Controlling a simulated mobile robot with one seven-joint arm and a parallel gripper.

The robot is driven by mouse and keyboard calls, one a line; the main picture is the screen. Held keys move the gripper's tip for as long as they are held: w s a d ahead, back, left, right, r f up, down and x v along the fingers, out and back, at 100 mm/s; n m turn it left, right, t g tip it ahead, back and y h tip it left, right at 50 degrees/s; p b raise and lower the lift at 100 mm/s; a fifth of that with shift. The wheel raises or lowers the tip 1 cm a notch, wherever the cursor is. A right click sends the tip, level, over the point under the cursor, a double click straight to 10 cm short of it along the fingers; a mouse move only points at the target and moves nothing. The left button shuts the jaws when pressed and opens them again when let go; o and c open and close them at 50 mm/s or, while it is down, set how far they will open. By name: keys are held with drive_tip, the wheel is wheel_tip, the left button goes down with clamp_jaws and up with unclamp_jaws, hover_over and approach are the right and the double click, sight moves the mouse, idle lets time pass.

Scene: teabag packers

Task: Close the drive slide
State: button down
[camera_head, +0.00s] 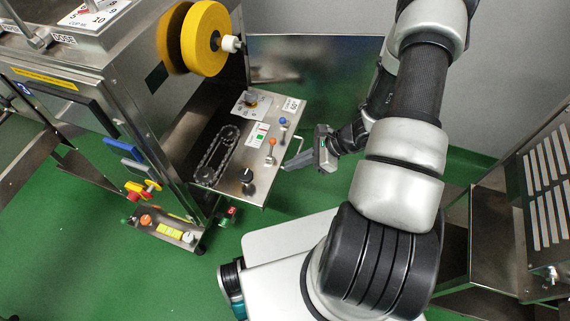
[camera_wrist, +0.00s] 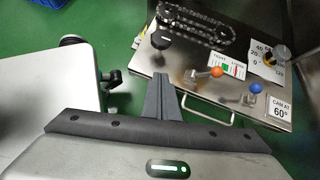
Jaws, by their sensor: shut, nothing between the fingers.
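The drive slide is a flat metal drawer plate (camera_head: 226,184) that stands out from the machine. It carries a chain loop, knobs and small levers, and also shows in the wrist view (camera_wrist: 183,66). A thin bar handle (camera_head: 299,150) sits on its front edge; the wrist view shows this handle (camera_wrist: 212,120) just right of my fingers. My gripper (camera_head: 290,165) is in front of the slide, near the handle. In the wrist view my fingers (camera_wrist: 158,80) are together and empty, pointing at the slide's front edge beside the handle. I cannot tell whether they touch it.
Yellow discs (camera_head: 204,38) stand on the machine above the slide. A lower control box (camera_head: 168,229) with buttons sticks out at the front left. A slatted metal cabinet (camera_head: 545,200) stands at the right. Green floor (camera_head: 80,265) is clear at lower left.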

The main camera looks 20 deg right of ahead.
drive_tip(key=x, duration=0.3)
drive_tip(key=a+r+b+x, duration=0.1)
drive_tip(key=x, duration=0.3)
drive_tip(key=b+x, duration=0.1)
drive_tip(key=x, duration=0.2)
drive_tip(key=shift+w+a+r, duration=0.15)
drive_tip(key=shift+w+a, duration=0.15)
drive_tip(key=shift+a, duration=0.05)
drive_tip(key=shift+w+a, duration=0.15)
drive_tip(key=shift+a, duration=0.25)
drive_tip(key=shift+w, duration=0.1)
